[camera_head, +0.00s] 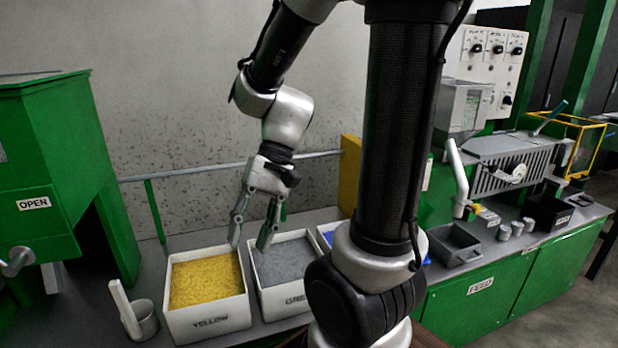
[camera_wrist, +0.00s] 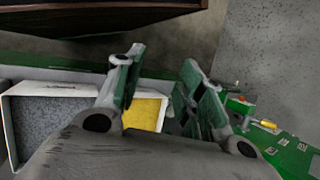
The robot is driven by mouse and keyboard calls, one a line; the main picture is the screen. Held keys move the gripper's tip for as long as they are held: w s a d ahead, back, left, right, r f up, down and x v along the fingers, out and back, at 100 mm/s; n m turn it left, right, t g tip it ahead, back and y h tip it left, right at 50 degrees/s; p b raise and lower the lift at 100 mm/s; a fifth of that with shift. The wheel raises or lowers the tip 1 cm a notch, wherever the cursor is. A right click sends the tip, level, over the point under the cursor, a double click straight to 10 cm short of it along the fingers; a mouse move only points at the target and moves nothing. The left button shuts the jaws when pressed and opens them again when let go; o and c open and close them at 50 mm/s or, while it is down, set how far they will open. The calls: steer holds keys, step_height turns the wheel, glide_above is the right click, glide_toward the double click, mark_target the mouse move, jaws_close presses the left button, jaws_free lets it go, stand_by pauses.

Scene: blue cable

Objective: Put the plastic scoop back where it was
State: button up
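What looks like the plastic scoop, with a pale upright handle (camera_head: 124,308) and a grey cup-shaped part (camera_head: 146,319), is on the grey bench left of the yellow bin. I cannot tell whether handle and cup are one piece. My gripper (camera_head: 250,243) points down over the adjoining walls of the yellow bin (camera_head: 208,332) and the grey bin (camera_head: 290,304), well to the right of the scoop. Its fingers are apart with nothing between them. The wrist view also shows the open gripper (camera_wrist: 161,58), with the scoop not visible there.
A blue-filled bin (camera_head: 328,237) is partly hidden behind my arm. A green machine marked OPEN (camera_head: 35,204) stands left. A rail (camera_head: 225,167) runs behind the bins. A dark tray (camera_head: 455,246) and small grey cups (camera_head: 510,229) are on the right bench.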

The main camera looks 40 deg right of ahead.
steer(key=s+d+r+n+t+h, duration=0.2)
steer(key=d+r+n+t+h, duration=0.2)
steer(key=d, duration=0.8)
step_height(320, 180, up, 4)
steer(key=shift+s+r+t+h, duration=0.2)
steer(key=shift+r+t+h, duration=0.05)
steer(key=shift+t+h, duration=0.9)
